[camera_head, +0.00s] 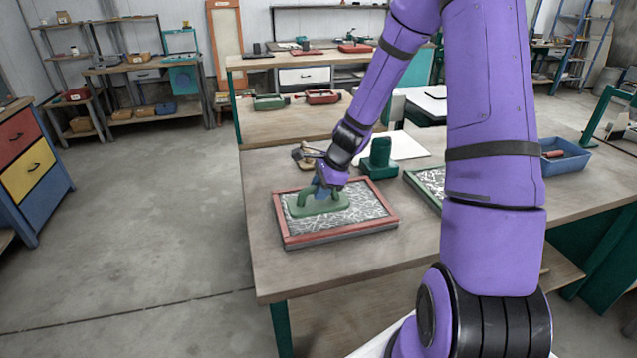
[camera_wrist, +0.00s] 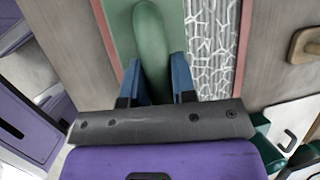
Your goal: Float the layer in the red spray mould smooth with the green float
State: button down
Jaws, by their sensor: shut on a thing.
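The red spray mould (camera_head: 283,231) lies flat on the workbench, its red rim around a grey layer with a white fibre pattern. The green float (camera_head: 318,207) rests in the left part of the mould, on or just over the layer; I cannot tell contact for sure. My gripper (camera_head: 326,190) is shut on the float's handle from above. In the wrist view the blue fingers of my gripper (camera_wrist: 158,85) stand on either side of the green handle (camera_wrist: 151,40). The fibre layer (camera_wrist: 211,45) shows to the right of the float, inside the red rim (camera_wrist: 244,45). The layer under the float is hidden.
A green-rimmed mould (camera_head: 424,187) stands to the right, partly behind my arm. A dark green block-like tool (camera_head: 380,160) and a wooden-handled tool (camera_head: 305,155) lie behind the red mould. A blue tray (camera_head: 567,160) is at the right. Bare bench (camera_head: 262,270) lies in front.

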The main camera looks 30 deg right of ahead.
aim_at(336, 199)
jog(key=shift+f, duration=2.8)
jog(key=shift+f, duration=0.2)
